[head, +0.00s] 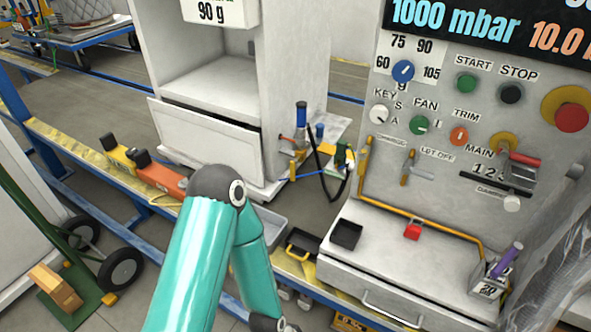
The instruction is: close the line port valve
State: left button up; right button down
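No label that I can read says line port, so I cannot tell which valve it is. On the grey panel (468,190), a yellow valve handle (365,156) stands at the left, with a yellow pipe (425,230) running down and right. A second yellow handle (408,167) stands beside it near the "LET OFF" label. Left of the panel, brass fittings with a blue-topped cylinder (301,127) and a black hose (322,160) stand on the cabinet's ledge. A teal arm of mine bends in the lower middle. Neither gripper shows; both are out of the picture.
An orange tool case (158,176) lies on the yellow-edged rail. A wheeled cart (68,285) is at left.

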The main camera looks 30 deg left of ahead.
aim_at(293, 164)
jog(key=u, duration=1)
jog(key=i, duration=0.15)
jog(key=z, duration=2.8)
jog(key=k, duration=1.2)
jog(key=u, duration=1.55)
jog(key=i, duration=0.5)
jog(key=u, duration=0.3)
